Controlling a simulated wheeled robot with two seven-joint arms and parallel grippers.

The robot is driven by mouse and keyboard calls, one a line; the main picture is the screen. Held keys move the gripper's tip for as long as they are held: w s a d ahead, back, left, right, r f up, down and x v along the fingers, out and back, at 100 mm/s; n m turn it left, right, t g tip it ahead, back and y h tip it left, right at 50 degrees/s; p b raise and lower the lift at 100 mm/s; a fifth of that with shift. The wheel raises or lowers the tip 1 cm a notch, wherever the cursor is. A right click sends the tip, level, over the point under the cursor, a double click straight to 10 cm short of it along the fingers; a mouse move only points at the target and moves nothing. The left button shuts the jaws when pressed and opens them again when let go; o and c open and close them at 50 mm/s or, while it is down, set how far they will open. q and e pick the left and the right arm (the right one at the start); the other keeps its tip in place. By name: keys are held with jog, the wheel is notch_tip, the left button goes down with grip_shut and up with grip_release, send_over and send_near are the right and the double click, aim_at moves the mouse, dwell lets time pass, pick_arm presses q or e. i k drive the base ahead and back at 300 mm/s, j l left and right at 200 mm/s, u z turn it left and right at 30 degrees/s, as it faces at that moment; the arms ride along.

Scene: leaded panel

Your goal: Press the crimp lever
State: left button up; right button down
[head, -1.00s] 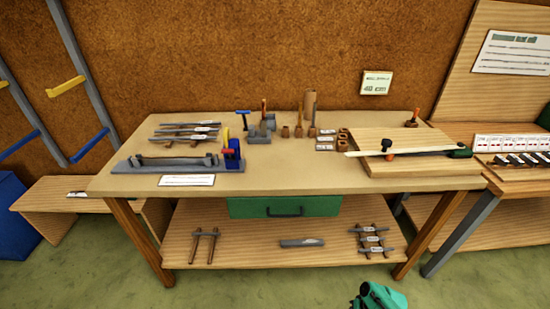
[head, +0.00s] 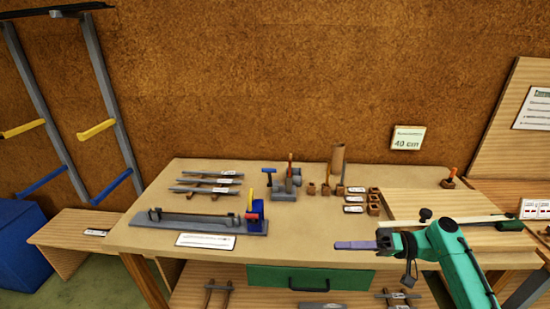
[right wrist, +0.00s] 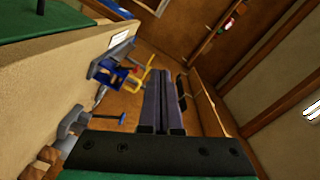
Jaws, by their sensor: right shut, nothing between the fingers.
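The crimp tool stands on the left part of the bench, a blue block (head: 255,213) at the right end of a long grey jig (head: 190,222). Its upright yellow lever (head: 250,199) has a red part below it. In the right wrist view the yellow lever (right wrist: 143,80) is just left of the finger tips in the picture. My right gripper (head: 338,245) is shut and empty, its fingers pointing left over the bench's front edge. It is apart from the lever, to the right of it and nearer the front. My left gripper is not in view.
Grey strips (head: 208,182) lie on a rack behind the jig, and a white label (head: 206,241) lies before it. A blue-handled tool (head: 269,175) and several brown cups stand mid-bench. A wooden board (head: 440,208) is at right. The bench top between lever and gripper is clear.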

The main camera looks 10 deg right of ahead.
aim_at(269, 171)
jog(key=i, duration=1.15)
